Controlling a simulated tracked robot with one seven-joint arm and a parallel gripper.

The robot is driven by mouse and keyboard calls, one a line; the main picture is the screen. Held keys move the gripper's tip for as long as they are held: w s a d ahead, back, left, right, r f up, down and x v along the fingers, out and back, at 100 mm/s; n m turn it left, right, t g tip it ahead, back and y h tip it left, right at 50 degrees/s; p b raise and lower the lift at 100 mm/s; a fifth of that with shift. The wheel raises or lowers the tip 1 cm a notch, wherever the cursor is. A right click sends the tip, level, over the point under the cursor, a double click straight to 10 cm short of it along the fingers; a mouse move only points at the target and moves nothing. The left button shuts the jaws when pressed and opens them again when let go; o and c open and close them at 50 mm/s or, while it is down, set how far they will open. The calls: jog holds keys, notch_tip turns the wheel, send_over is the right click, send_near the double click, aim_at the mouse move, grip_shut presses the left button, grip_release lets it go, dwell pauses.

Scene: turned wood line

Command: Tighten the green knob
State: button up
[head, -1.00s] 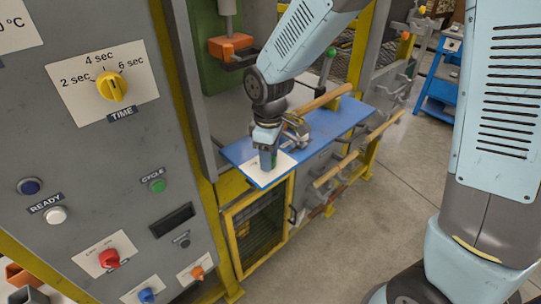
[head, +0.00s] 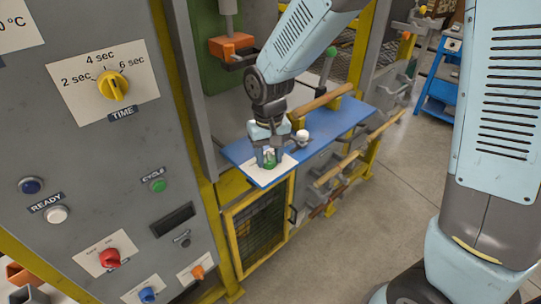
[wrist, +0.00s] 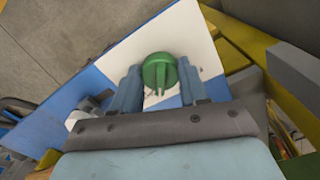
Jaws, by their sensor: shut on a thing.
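The green knob (head: 270,160) stands on a white plate (head: 256,172) at the near end of a blue board. My gripper (head: 269,157) points down over it, with one finger on each side. In the wrist view the knob (wrist: 160,71) sits between the two blue-grey fingers, its raised grip bar running roughly along the picture's height. My gripper (wrist: 161,84) is shut on it. The fingers hide part of the plate's markings.
The blue board (head: 340,118) carries a wooden bar (head: 318,101) and a white ball (head: 302,135) close behind my gripper. A grey control panel (head: 80,150) with a yellow time knob (head: 113,86) stands at left. Open floor (head: 370,210) lies at right.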

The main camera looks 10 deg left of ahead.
aim_at(270, 156)
jog(key=shift+m, duration=1)
jog(key=o, duration=1.1)
jog(key=shift+c, duration=0.2)
jog(key=shift+r, duration=0.15)
notch_tip(270, 156, up, 14)
jog(key=shift+f, duration=0.25)
